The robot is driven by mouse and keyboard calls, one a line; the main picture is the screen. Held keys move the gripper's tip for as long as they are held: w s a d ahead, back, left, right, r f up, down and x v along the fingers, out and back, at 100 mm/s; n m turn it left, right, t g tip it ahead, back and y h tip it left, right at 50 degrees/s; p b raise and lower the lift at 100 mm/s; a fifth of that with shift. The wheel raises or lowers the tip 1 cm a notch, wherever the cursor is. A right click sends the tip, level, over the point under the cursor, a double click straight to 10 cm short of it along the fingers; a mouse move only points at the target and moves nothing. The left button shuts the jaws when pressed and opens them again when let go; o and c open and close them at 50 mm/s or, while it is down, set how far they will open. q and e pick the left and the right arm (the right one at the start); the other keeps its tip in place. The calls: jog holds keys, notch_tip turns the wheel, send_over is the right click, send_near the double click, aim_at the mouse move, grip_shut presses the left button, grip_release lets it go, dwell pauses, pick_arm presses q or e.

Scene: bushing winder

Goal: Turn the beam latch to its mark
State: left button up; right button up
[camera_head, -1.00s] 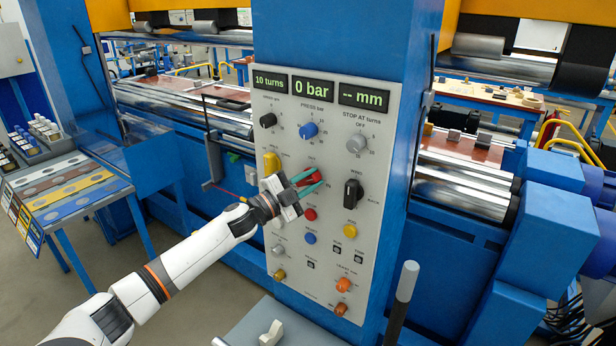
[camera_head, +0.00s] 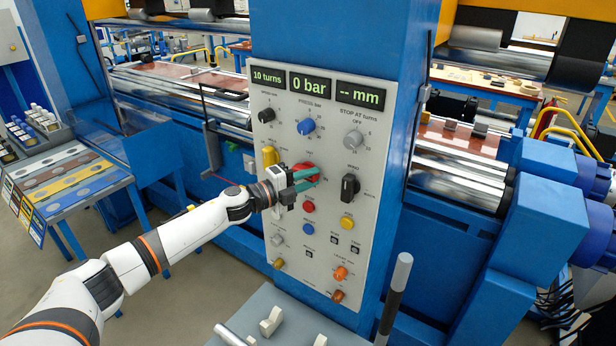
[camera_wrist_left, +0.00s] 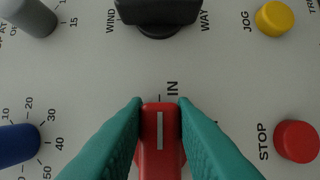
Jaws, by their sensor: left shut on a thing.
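The beam latch appears to be the red knob (camera_head: 307,167) on the grey control panel (camera_head: 328,215), below the PRESS knob. My left gripper (camera_head: 309,179) reaches it from the left, its teal fingers on either side of it. In the left wrist view the red knob (camera_wrist_left: 160,155) sits between the two teal fingers, which are shut on it. Its white pointer line stands upright in that view, toward a short tick beside the word IN. The fingers hide the knob's sides and the lettering around it. My right gripper is in neither view.
A black selector (camera_head: 349,187) is close to the right of the latch, and a yellow handle (camera_head: 269,156) close to the left. A red STOP button (camera_head: 308,207) and a blue button (camera_head: 308,229) are below. A grey-topped lever (camera_head: 396,295) stands before the panel.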

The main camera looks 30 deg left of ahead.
pick_arm(q)
jog(key=shift+f, duration=0.1)
jog(key=o, duration=1)
jog(key=shift+s, duration=0.1)
jog(key=shift+s+a+f, duration=0.1)
jog(key=shift+s+a, duration=0.15)
jog(key=b+v, duration=0.2)
jog(key=v, duration=0.3)
jog(key=b+v, duration=0.3)
jog(key=v, duration=0.3)
jog(key=shift+s+r, duration=0.1)
jog(key=shift+r, duration=0.1)
jog(key=shift+f, duration=0.1)
